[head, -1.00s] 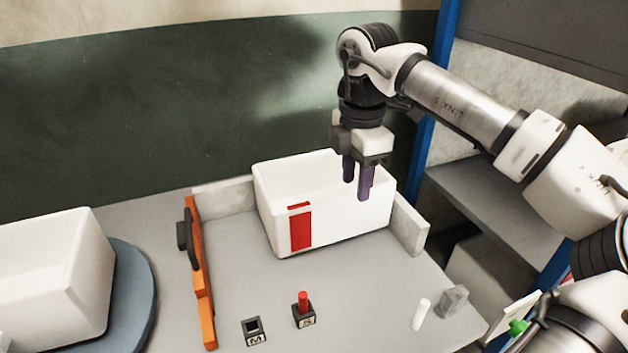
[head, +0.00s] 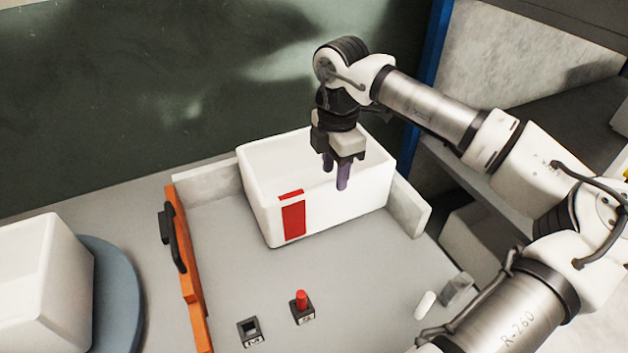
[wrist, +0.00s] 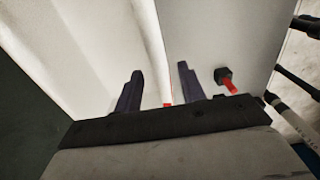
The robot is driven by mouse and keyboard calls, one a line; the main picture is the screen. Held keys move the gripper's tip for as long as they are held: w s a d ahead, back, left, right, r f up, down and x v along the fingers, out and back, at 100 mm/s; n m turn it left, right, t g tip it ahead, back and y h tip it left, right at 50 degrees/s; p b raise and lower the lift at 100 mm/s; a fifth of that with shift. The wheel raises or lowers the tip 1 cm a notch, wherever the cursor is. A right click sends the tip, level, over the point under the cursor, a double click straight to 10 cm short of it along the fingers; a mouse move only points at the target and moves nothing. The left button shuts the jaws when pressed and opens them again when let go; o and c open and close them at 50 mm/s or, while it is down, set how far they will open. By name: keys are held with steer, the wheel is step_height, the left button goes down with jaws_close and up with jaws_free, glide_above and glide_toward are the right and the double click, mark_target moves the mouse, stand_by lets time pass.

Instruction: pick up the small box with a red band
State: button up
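The white open-topped box with a red band (head: 293,221) stands upright at the back of the grey tray. The band runs down its front wall near the left corner and over the rim. My gripper (head: 335,178) points down at the box's front wall, right of the band. Its two dark purple fingers are apart. In the wrist view, my gripper (wrist: 160,68) is open, and the box's rim (wrist: 156,45) runs between the fingers in the picture. A bit of red shows at the rim there. I cannot tell whether either finger touches the wall.
An orange wall with a black handle (head: 190,270) bounds the left. Low grey walls (head: 410,208) flank the box. In front are a black socket block (head: 250,333), a red-pegged block (head: 302,308) and a white cylinder (head: 425,304). Another white box (head: 40,285) stands on a blue disc.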

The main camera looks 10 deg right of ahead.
mark_target(334, 181)
steer(key=shift+w+f+p, duration=0.2)
steer(key=shift+f+p, duration=0.9)
steer(key=shift+f, duration=1.6)
steer(key=shift+c, duration=0.4)
jaws_close()
